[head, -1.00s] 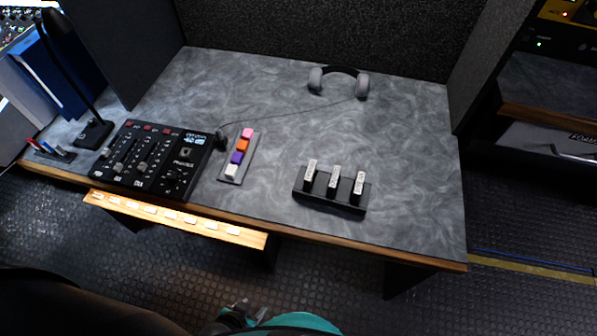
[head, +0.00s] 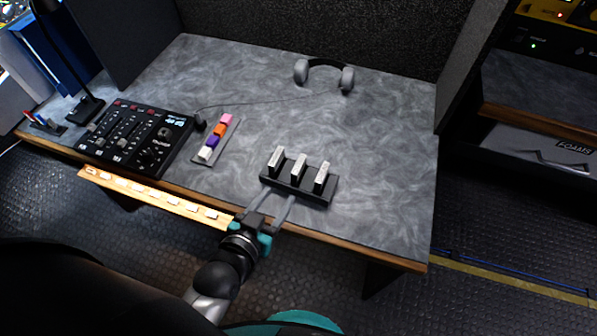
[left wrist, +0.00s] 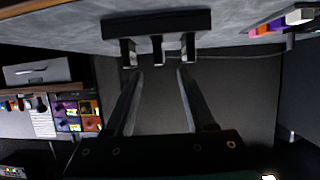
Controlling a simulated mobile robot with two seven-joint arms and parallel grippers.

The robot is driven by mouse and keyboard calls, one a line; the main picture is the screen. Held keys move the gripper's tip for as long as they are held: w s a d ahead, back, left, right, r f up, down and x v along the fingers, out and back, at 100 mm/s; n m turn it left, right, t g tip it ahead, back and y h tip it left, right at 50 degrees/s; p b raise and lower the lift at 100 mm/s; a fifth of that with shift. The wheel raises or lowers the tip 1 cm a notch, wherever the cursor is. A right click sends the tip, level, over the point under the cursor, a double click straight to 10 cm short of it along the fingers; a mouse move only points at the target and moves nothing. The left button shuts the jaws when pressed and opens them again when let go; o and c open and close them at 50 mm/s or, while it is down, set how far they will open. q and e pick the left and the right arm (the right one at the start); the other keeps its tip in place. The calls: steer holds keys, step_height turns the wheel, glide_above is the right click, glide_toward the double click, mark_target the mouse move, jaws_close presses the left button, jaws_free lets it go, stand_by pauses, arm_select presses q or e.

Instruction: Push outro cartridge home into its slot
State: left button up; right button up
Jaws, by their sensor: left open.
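A black slotted holder (head: 300,189) stands near the desk's front edge with three upright pale-faced cartridges in a row: left (head: 275,161), middle (head: 298,168) and right (head: 321,178). Their labels are too small to read now, so I cannot tell which is the outro. My left gripper (head: 281,192) is open and empty, its fingertips just in front of the holder. In the left wrist view the scene is upside down; the holder (left wrist: 170,22) and its cartridges lie beyond the open fingers (left wrist: 160,74). My right gripper is not in view.
A black mixer (head: 136,138) and a strip of coloured blocks (head: 219,136) are left of the holder. Headphones (head: 325,73) lie at the back. A wooden ledge (head: 150,200) juts out at the front left. The desk right of the holder is clear.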

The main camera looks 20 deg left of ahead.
mark_target(299, 168)
arm_select(q)
steer(key=b+x, duration=0.1)
steer(key=x, duration=0.5)
steer(key=shift+w+f+b, duration=0.25)
steer(key=shift+w+b, duration=0.1)
steer(key=shift+w+d+f, duration=0.15)
steer(key=shift+w, duration=0.5)
steer(key=b+x, duration=0.1)
steer(key=x, duration=0.1)
steer(key=b+x, duration=0.1)
steer(key=x, duration=0.1)
steer(key=shift+w+d, duration=0.1)
steer(key=shift+w, duration=0.25)
jaws_close()
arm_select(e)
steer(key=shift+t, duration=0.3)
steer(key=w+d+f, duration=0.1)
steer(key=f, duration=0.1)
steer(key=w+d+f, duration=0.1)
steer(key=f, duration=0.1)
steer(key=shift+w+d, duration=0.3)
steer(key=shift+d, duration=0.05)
